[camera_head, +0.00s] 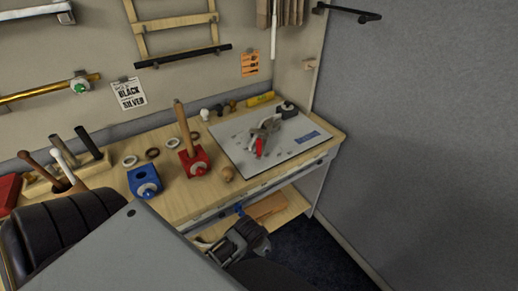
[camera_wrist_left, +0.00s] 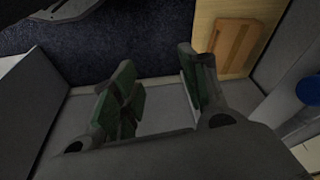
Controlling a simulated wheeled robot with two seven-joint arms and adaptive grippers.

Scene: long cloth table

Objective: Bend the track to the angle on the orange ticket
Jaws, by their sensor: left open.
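The orange ticket (camera_head: 250,63) hangs on the back panel; its print is too small to read. A pale grey board (camera_head: 238,146) lies on the bench. On it is a grey jointed piece with a red part (camera_head: 259,147), which may be the track; its angle is unclear. A black-and-white item (camera_head: 287,109) sits at the board's far right corner. My left gripper (camera_head: 240,238) is in front of the bench, below its top and apart from the board. The left wrist view shows its green-padded fingers (camera_wrist_left: 157,82) open with nothing between them. My right gripper is out of view.
A blue block (camera_head: 144,181), a red block with a wooden stick (camera_head: 195,162) and several rings stand left of the board. A lower shelf holds a brown wooden slab (camera_wrist_left: 235,46). A grey wall (camera_head: 420,120) closes the right side.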

